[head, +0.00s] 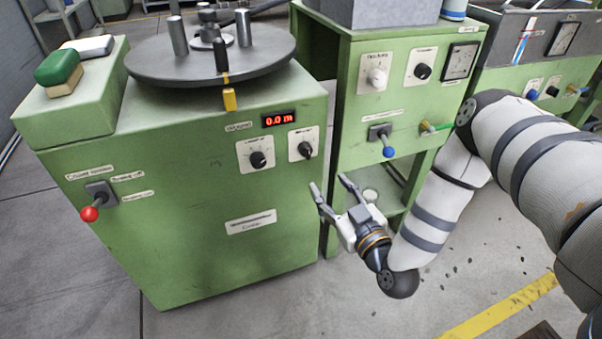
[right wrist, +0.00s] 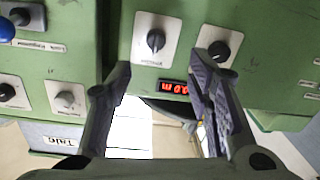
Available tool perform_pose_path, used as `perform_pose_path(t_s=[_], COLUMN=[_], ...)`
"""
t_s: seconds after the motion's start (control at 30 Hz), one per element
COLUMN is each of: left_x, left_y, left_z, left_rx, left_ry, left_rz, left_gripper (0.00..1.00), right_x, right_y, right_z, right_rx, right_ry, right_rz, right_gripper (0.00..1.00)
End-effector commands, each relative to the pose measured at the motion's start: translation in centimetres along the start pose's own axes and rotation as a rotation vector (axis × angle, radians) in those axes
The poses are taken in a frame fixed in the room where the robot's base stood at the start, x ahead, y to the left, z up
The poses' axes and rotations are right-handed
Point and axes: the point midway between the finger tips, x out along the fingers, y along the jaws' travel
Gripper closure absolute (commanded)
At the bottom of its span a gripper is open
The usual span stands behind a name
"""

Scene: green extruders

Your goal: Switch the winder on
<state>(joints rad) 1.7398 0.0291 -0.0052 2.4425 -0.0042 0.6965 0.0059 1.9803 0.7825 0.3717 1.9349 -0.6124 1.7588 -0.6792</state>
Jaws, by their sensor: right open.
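The winder (head: 190,220) is the green cabinet at left in the head view, with a round grey turntable (head: 150,65) on top. Its red display (head: 278,119) reads about 0.0 m. Two black knobs on white plates, a left one (head: 258,159) and a right one (head: 305,149), sit below the display. A red-ball lever (head: 90,213) on the front's left side points down and left. My right gripper (head: 328,182) is open and empty, near the front's right edge, far from the lever. In the right wrist view its fingers frame the display (right wrist: 175,87). My left gripper is not in view.
A second green machine (head: 350,110) stands to the right with a blue-ball lever (head: 388,150), knobs and a gauge (head: 460,60).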

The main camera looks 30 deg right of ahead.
Motion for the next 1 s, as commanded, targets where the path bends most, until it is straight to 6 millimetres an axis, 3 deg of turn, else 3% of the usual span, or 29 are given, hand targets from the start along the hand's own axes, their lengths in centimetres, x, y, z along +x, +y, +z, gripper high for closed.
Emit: perform_pose_path(t_s=[0.17,0.4,0.6,0.97,1.0], left_x=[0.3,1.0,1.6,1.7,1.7], left_y=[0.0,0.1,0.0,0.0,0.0], left_z=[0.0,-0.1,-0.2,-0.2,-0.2], left_rx=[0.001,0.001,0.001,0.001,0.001], left_ry=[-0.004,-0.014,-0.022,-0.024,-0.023], left_rz=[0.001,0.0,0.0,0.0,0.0], left_gripper=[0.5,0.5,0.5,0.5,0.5], right_x=[1.4,7.3,11.1,12.3,12.3], right_y=[0.6,0.6,0.6,0.6,0.6], right_z=[-0.4,-0.4,-0.4,-0.6,-0.6], right_rx=[-0.009,-0.009,-0.008,-0.007,-0.007], right_ry=[0.027,0.025,0.021,0.02,0.02], right_rz=[0.018,0.017,0.015,0.014,0.014], right_gripper=[0.53,0.53,0.53,0.53,0.58])
